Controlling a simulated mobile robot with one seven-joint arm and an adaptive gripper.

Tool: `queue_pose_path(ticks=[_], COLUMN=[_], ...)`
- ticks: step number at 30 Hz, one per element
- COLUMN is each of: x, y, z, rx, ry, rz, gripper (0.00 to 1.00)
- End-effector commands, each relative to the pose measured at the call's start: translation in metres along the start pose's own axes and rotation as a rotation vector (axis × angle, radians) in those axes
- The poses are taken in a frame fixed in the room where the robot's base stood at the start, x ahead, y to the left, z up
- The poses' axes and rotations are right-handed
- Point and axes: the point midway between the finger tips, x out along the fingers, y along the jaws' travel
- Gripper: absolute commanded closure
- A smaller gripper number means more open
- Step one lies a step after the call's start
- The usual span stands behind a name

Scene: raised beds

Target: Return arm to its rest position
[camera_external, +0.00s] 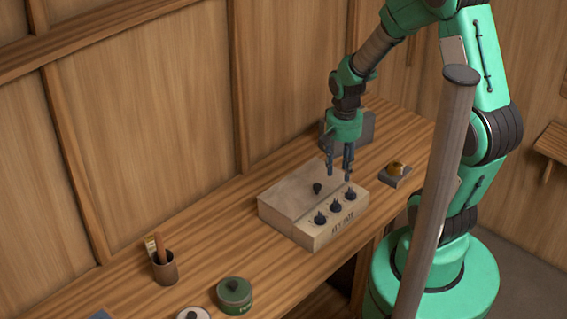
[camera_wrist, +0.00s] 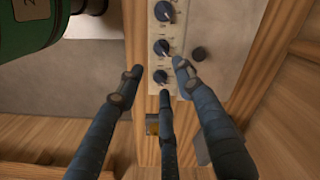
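My arm reaches from its green base over the wooden bench. My gripper (camera_external: 340,172) hangs above the back right part of a pale box (camera_external: 296,195) with dark knobs. Its dark fingers are spread apart with nothing between them. In the wrist view the fingers (camera_wrist: 160,90) also stand apart, near a strip of the box that bears a row of dark knobs (camera_wrist: 163,48). A separate dark knob (camera_external: 317,187) sits on the upper face of the box. Whether a fingertip touches the box is hard to tell.
On the bench stand a cup with tools (camera_external: 164,268), a green tin (camera_external: 234,294) and a small block with a yellowish round top (camera_external: 396,172). A dark grey panel (camera_external: 357,132) is behind my gripper. A grey post (camera_external: 437,190) rises in front of my arm. The wooden wall backs the bench.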

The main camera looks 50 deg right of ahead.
Motion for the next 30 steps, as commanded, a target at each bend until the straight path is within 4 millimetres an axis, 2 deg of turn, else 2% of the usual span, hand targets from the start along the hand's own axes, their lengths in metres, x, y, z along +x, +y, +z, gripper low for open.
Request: queue_pose_path(ticks=[7, 14, 22, 30], x=[-0.017, -0.063, -0.126, -0.172], y=[-0.009, -0.027, -0.043, -0.04], z=[0.003, 0.02, 0.063, 0.118], rx=[-0.05, -0.188, -0.406, -0.617], ry=[0.031, 0.113, 0.242, 0.371], rz=[-0.015, -0.054, -0.11, -0.161], gripper=[0.64, 0.64, 0.64, 0.64])
